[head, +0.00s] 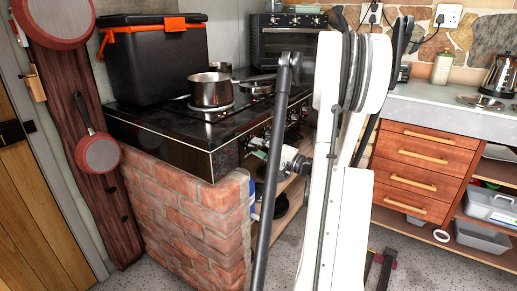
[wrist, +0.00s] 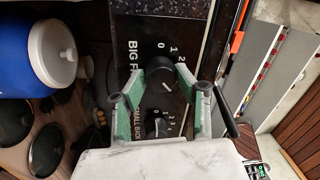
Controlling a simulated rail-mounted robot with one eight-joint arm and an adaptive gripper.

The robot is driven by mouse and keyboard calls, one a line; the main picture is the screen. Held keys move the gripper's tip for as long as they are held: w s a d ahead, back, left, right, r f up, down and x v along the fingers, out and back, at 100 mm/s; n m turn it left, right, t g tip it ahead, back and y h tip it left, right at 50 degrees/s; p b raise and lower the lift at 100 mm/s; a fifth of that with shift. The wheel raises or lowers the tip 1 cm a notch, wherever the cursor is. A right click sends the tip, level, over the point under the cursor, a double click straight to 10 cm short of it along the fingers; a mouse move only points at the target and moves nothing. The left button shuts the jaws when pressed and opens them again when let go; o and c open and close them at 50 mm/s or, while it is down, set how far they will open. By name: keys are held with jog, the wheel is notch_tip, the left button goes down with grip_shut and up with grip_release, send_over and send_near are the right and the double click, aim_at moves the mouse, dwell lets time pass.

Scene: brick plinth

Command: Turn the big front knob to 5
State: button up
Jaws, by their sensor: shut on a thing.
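The black big front knob (wrist: 157,82) sits on the stove's front panel (wrist: 140,25), under a partly hidden "BIG F" label. A short white mark on it points toward the lower right. The numbers 0, 1 and 2 show around it; higher ones are hidden behind the finger. My gripper (wrist: 163,74) is shut on this knob, one green-grey finger at each side. The small back knob (wrist: 158,128) is just below, between the fingers in the picture. In the head view my gripper (head: 262,151) is at the stove front, its grip hard to see.
The stove (head: 165,140) stands on a brick plinth (head: 195,215), with a pot (head: 210,90) and a black box (head: 155,60) on top. A blue container with a white lid (wrist: 55,50) and pans (wrist: 45,150) are below the panel. Wooden drawers (head: 415,165) stand at the right.

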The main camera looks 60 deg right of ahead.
jog(key=shift+m, duration=1)
jog(key=o, duration=1.2)
jog(key=shift+c, duration=0.2)
jog(key=s+f, duration=0.1)
jog(key=s, duration=1.1)
jog(key=shift+f, duration=0.2)
